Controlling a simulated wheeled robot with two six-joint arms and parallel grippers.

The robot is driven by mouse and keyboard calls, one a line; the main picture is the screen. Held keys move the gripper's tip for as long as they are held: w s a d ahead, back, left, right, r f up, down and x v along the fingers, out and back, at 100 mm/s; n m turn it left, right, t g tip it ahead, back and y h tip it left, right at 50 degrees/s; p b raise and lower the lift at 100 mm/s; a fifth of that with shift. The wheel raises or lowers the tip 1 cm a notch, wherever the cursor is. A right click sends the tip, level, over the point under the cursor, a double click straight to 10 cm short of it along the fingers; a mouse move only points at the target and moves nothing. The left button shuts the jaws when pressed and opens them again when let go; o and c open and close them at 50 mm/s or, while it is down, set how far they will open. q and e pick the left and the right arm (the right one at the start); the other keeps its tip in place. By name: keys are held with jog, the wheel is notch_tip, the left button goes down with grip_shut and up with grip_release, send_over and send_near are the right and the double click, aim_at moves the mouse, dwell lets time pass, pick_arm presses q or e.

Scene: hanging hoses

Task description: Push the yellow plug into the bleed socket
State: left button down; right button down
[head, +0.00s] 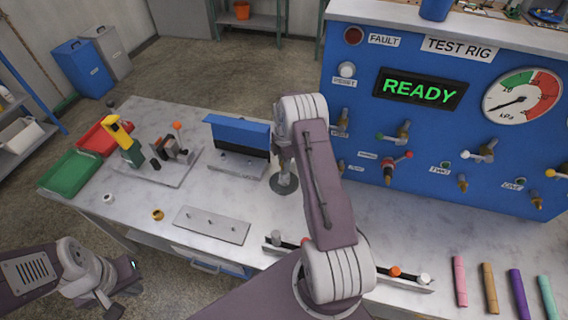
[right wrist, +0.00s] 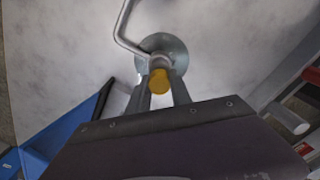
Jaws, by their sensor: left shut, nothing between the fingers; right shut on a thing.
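The yellow plug (right wrist: 158,84) shows in the right wrist view between the fingertips of my right gripper (right wrist: 160,95), which is shut on it. Just beyond it are a round metal disc (right wrist: 176,50) and a bent grey rod. I cannot tell whether the plug touches them. In the head view the disc (head: 284,184) stands on the table, and my right arm hides the plug and most of that gripper. I cannot pick out the bleed socket for certain; the rig's small labels are unreadable. My left gripper (head: 114,300) is shut and empty at the lower left, off the table.
The blue test rig (head: 350,120) with valves and a READY display stands at the back right. A blue-topped holder (head: 240,131) is left of my right arm. A rail with an orange cap (head: 394,271) lies in front, with several coloured sticks further right.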

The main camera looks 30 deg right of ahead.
jog(key=shift+f+b, duration=0.45)
jog(key=shift+f, duration=0.25)
jog(key=c, duration=1.1)
grip_release()
jog(key=shift+r, duration=0.1)
notch_tip(320, 180, up, 9)
jog(key=shift+f+b, duration=0.1)
jog(key=shift+b, duration=0.9)
